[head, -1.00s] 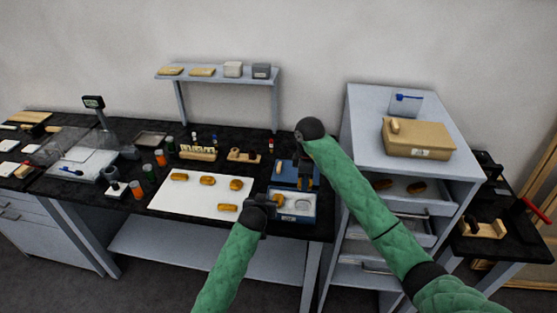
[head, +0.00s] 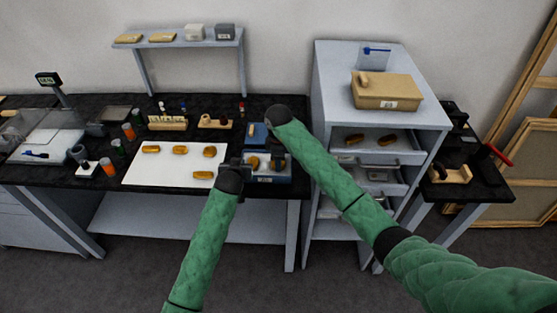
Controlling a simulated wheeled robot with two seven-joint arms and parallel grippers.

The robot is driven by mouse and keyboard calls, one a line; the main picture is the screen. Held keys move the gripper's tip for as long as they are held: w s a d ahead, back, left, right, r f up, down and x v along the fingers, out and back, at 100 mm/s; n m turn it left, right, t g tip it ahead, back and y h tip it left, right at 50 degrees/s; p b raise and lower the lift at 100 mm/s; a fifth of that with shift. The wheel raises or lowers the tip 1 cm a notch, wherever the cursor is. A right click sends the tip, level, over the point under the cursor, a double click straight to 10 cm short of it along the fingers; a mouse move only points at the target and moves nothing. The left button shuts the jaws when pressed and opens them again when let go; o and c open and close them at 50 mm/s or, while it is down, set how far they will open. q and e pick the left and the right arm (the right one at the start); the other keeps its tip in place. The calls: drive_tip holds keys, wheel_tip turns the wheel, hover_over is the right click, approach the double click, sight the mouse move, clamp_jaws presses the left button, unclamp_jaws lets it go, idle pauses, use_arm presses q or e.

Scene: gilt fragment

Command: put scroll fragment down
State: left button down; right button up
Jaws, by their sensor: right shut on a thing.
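Several brown-gold scroll fragments (head: 180,150) lie on a white sheet (head: 135,176) on the black bench. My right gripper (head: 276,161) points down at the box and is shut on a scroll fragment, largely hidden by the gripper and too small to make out. My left gripper (head: 242,166) is at the box's left edge, beside the sheet; its fingers are too dark to read.
A grey cabinet (head: 325,90) right of the box has an open drawer (head: 345,150) holding two brown pieces, and a tan box (head: 388,92) on top. Bottles (head: 128,131) and a wooden rack (head: 167,123) stand behind and left of the sheet. A shelf (head: 180,42) stands at the back.

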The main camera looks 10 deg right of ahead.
use_arm(q)
drive_tip(key=shift+s+r, duration=0.1)
use_arm(e)
drive_tip(key=shift+s+d+f, duration=0.1)
drive_tip(key=shift+f, duration=0.25)
use_arm(q)
drive_tip(key=shift+s+r, duration=0.1)
drive_tip(key=shift+r, duration=0.1)
use_arm(e)
drive_tip(key=shift+s+f, duration=0.25)
drive_tip(key=shift+f, duration=0.25)
drive_tip(key=o, duration=1)
use_arm(q)
drive_tip(key=shift+w+f, duration=0.1)
drive_tip(key=shift+w, duration=0.1)
use_arm(e)
drive_tip(key=shift+w+r, duration=0.1)
drive_tip(key=shift+r, duration=0.35)
use_arm(q)
drive_tip(key=shift+f, duration=0.25)
use_arm(e)
drive_tip(key=r, duration=0.8)
drive_tip(key=shift+w+r, duration=0.1)
drive_tip(key=shift+w, duration=0.1)
use_arm(q)
drive_tip(key=shift+s+f, duration=0.1)
drive_tip(key=c, duration=1.6)
unclamp_jaws()
drive_tip(key=shift+s, duration=0.1)
